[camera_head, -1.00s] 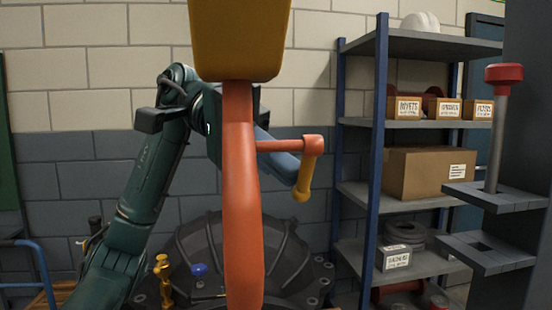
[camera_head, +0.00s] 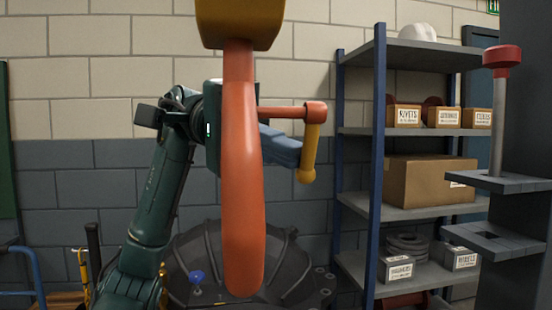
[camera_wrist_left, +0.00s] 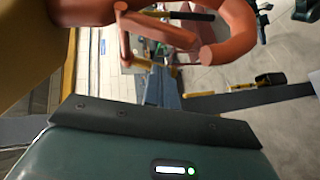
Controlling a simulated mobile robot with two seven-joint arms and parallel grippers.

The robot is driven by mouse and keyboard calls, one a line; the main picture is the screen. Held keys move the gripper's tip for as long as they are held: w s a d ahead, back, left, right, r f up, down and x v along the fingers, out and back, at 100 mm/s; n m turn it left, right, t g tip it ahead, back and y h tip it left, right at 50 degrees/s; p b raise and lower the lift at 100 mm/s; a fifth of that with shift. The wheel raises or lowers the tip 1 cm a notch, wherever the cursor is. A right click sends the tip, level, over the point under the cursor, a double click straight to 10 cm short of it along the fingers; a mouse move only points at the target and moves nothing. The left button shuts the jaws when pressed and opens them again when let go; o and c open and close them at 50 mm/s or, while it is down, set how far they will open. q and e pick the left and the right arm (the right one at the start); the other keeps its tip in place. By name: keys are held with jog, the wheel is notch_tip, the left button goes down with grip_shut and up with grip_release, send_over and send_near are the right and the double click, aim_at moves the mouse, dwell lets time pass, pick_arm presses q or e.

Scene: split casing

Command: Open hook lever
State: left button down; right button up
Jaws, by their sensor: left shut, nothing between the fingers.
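An orange hook (camera_head: 243,190) hangs upright from a yellow block (camera_head: 240,22) in the middle of the head view. An orange lever (camera_head: 290,111) sticks out to the right from its shank and ends in a yellow handle (camera_head: 309,150) pointing down. My left gripper (camera_head: 292,154) reaches in behind the hook from the left. Its blue-grey fingers are shut and empty, with tips close to the handle; I cannot tell whether they touch it. The wrist view shows the hook (camera_wrist_left: 232,30) at the top and the fingers (camera_wrist_left: 162,88) near the lever. My right gripper is out of view.
A metal shelf (camera_head: 412,133) with labelled boxes stands at the back right. A grey bracket (camera_head: 495,182) with a red-topped pin (camera_head: 502,57) stands at the right. A large dark round casing (camera_head: 195,255) lies behind and below the hook. The brick wall is behind.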

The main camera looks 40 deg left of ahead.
pick_arm(q)
jog(key=h+b, duration=0.1)
jog(key=b, duration=0.1)
jog(key=s+d+f+n+h+b, duration=0.1)
jog(key=b, duration=0.1)
jog(key=shift+d+f+n+g+h+b, duration=0.1)
jog(key=shift+f+n+g+h+b, duration=0.1)
jog(key=shift+n+g+h+b, duration=0.15)
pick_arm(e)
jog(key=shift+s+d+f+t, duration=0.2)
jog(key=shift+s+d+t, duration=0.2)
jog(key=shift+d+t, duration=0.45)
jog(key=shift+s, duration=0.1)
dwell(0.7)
pick_arm(q)
jog(key=w+a, duration=0.1)
jog(key=a, duration=1.2)
jog(key=shift+w, duration=0.25)
